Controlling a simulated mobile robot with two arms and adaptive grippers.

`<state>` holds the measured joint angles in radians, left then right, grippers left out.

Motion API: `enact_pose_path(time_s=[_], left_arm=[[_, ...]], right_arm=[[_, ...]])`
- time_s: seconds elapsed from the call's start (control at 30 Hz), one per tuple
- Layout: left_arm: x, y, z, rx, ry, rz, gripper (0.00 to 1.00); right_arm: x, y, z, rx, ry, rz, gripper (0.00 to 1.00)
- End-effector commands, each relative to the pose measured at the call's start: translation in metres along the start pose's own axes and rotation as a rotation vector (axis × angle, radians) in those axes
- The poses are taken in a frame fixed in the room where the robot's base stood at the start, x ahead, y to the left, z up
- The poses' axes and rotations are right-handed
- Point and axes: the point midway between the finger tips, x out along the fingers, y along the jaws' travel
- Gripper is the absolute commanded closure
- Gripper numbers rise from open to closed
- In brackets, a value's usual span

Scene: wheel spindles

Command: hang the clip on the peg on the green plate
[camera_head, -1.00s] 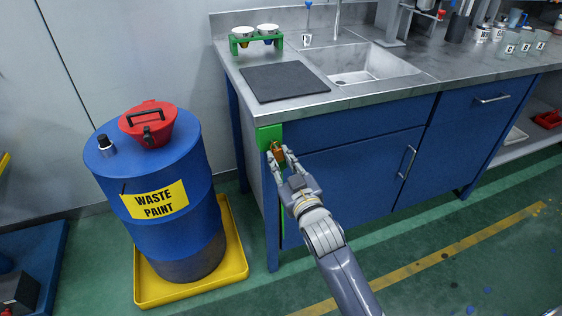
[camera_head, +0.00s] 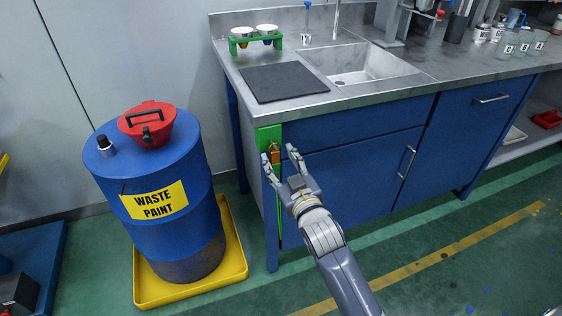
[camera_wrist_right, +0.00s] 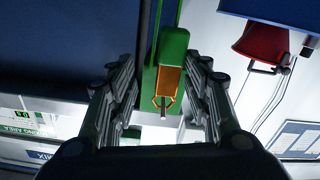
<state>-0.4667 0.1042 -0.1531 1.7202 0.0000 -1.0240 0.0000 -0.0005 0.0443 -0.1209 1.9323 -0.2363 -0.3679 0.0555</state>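The green plate (camera_head: 265,135) is fixed upright on the front left corner of the blue cabinet. The orange-brown clip (camera_head: 275,150) sits against the plate's front, and a thin green line hangs below it. In the right wrist view the clip (camera_wrist_right: 171,82) shows between my fingers, with a small metal peg (camera_wrist_right: 163,104) at its end. I cannot tell exactly how clip and peg engage. My right gripper (camera_head: 279,155) is open, its fingers spread just in front of the clip and apart from it. My left gripper is not in view.
A blue waste paint drum (camera_head: 160,200) with a red funnel (camera_head: 152,125) stands in a yellow tray (camera_head: 239,262) left of the cabinet. The steel counter (camera_head: 345,97) overhangs above the plate. The floor in front of the cabinet is clear.

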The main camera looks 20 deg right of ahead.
Motion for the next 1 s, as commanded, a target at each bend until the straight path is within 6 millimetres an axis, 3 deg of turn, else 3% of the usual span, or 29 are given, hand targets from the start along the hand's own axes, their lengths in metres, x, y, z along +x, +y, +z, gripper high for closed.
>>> enact_pose_path(time_s=[0.27, 0.7, 1.0], left_arm=[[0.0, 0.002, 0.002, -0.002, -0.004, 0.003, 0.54], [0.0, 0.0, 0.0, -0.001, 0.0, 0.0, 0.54], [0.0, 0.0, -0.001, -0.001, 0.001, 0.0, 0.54]], right_arm=[[-0.009, 0.0, 0.002, 0.0, -0.003, -0.001, 0.55], [-0.089, 0.0, 0.002, 0.0, -0.004, 0.0, 0.55], [-0.118, 0.0, 0.0, 0.0, 0.0, 0.0, 0.55]])
